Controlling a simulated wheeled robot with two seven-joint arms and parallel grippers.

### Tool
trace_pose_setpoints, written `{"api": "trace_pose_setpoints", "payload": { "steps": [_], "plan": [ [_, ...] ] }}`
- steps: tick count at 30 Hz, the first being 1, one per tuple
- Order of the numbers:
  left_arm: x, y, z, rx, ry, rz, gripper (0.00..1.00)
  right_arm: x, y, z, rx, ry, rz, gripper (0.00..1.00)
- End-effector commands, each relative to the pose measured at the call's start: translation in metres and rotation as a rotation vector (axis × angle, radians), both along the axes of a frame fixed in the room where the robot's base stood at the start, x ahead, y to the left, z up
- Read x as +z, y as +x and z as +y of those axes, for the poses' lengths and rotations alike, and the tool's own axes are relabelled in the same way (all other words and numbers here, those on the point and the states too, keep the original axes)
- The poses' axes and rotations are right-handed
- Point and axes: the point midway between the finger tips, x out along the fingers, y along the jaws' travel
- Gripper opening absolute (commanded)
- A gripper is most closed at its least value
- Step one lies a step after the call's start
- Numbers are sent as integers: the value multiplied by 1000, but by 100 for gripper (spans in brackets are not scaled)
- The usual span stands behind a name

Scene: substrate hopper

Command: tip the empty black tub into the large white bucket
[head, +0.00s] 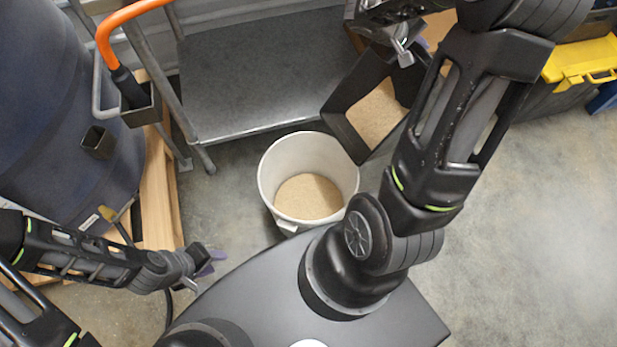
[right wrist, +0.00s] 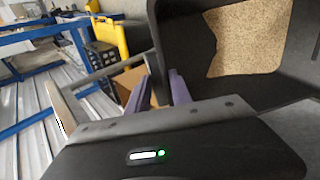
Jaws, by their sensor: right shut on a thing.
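The black tub (head: 342,128) is tilted, its lower corner by the right rim of the large white bucket (head: 266,178) in the head view. The tub is not empty: tan granules (head: 377,112) lie inside it. The bucket stands upright on the floor with tan granules in its bottom. My right gripper (head: 402,48) is shut on the tub's edge; its purple fingers (right wrist: 160,88) show beside the dark tub wall (right wrist: 185,45) in the right wrist view. My left gripper (head: 210,262) is empty, left of the bucket, its purple fingertips apart.
A grey metal cart (head: 265,70) stands behind the bucket. A large dark blue barrel (head: 45,90) stands on a wooden pallet (head: 158,190) at left. A yellow toolbox lid (head: 582,60) is at upper right. The floor at right is clear.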

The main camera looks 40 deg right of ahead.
Motion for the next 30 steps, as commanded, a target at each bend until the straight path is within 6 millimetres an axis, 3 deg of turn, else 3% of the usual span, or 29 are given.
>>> {"api": "trace_pose_setpoints", "payload": {
  "steps": [8,14,15,18,30],
  "plan": [
    [-22,0,0,0,0,0,36,8,5,40,6,-160,9,0],
    [-52,0,0,1,0,1,36,3,7,68,5,-259,15,0],
    [-38,0,0,2,0,2,36,10,7,75,7,-277,24,0],
    [-29,0,0,0,0,-1,36,10,8,90,10,-331,26,0],
    [35,0,0,0,0,0,36,13,9,111,6,-410,34,0]
  ]
}}
